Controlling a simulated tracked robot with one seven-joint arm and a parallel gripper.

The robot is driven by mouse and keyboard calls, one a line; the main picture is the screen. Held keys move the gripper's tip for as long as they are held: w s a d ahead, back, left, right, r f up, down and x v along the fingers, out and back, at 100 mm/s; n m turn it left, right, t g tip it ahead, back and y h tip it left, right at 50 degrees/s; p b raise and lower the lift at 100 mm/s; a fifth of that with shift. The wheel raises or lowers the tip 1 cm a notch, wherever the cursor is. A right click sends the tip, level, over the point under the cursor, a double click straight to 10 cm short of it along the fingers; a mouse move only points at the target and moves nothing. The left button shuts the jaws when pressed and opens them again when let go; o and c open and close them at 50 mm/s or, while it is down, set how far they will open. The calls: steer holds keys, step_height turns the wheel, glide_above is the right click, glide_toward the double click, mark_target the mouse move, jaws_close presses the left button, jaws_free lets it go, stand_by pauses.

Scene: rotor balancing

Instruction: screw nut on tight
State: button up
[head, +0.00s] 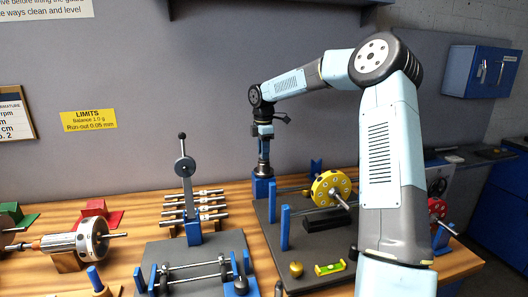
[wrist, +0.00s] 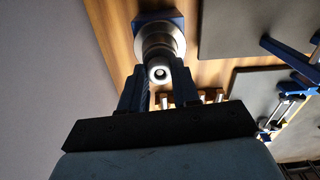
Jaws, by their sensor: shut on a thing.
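My gripper (wrist: 160,84) is shut on a small bright round piece with a dark centre, which looks like the nut (wrist: 160,73). The nut sits at the near end of a silver round rotor or fixture (wrist: 148,42) on a blue block (wrist: 172,17). In the head view my gripper (head: 264,153) points straight down over this silver piece (head: 263,171), which stands upright on the blue block (head: 262,189). The nut itself is too small to tell there, and the thread is hidden.
Right of the block, a dark plate (head: 298,256) carries blue posts, a yellow disc (head: 330,188) on a shaft, a brass knob (head: 296,269) and a yellow-green level (head: 330,268). A lever press (head: 185,170) and several shafts (head: 208,207) stand to the left.

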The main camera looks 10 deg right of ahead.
steer(key=m, duration=0.3)
steer(key=shift+m, duration=0.4)
steer(key=m, duration=0.3)
steer(key=shift+a+m, duration=0.1)
steer(key=shift+m, duration=0.2)
steer(key=m, duration=0.4)
steer(key=shift+f, duration=0.1)
steer(key=shift+m, duration=0.3)
